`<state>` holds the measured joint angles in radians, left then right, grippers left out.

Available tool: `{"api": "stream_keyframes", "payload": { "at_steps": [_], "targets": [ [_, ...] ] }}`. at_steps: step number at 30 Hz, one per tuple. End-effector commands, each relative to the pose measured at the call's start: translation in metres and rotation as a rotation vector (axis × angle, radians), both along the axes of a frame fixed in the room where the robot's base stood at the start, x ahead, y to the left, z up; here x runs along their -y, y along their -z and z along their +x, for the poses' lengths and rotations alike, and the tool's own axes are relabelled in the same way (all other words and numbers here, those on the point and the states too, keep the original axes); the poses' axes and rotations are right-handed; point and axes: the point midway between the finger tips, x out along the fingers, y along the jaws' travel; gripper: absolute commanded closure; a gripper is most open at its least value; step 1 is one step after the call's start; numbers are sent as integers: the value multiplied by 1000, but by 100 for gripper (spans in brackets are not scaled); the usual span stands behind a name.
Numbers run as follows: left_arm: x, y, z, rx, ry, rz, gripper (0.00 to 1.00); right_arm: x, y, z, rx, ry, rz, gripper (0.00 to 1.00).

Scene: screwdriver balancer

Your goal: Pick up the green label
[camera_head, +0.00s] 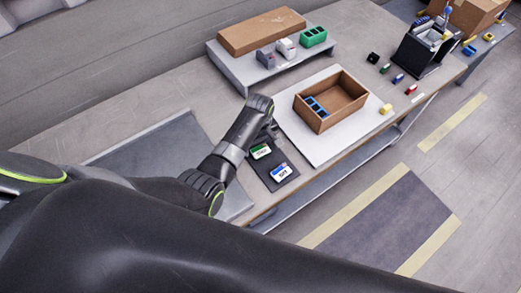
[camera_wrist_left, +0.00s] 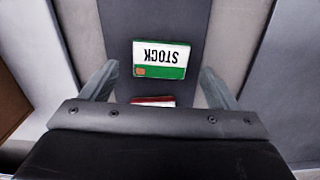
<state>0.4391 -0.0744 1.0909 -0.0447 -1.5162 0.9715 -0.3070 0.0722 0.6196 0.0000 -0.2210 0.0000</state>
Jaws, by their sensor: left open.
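The green label (camera_head: 261,151), a white card with a green band reading STOCK, lies flat on a dark strip (camera_head: 268,164). It also shows in the left wrist view (camera_wrist_left: 161,59), upside down, ahead of the jaws. A blue-banded label (camera_head: 281,172) lies nearer the strip's front end. A red-edged label (camera_wrist_left: 153,101) shows only partly in the left wrist view, cut off by my gripper body. My left gripper (camera_head: 270,128) is open and empty above the strip, with the green label between the lines of its fingers. My right gripper is not in view.
A cardboard box (camera_head: 349,92) with blue parts inside stands on a white board (camera_head: 293,127) right of the strip. A raised shelf (camera_head: 232,70) with a brown box and a green bin (camera_head: 313,36) is behind. Small coloured pieces and a black holder (camera_head: 418,55) are at the far right.

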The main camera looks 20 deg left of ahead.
Motion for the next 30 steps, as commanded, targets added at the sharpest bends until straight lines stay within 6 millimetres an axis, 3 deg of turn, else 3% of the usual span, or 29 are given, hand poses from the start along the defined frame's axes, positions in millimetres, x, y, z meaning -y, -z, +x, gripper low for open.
{"api": "stream_keyframes", "payload": {
  "at_steps": [6,14,26,30],
  "targets": [
    [0,18,0,0,0,0,18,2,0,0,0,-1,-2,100],
    [0,19,0,1,-1,1,18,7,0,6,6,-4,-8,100],
    [0,19,0,0,0,0,71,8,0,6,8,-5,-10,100],
    [0,19,0,0,0,0,72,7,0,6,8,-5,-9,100]
  ]
}}
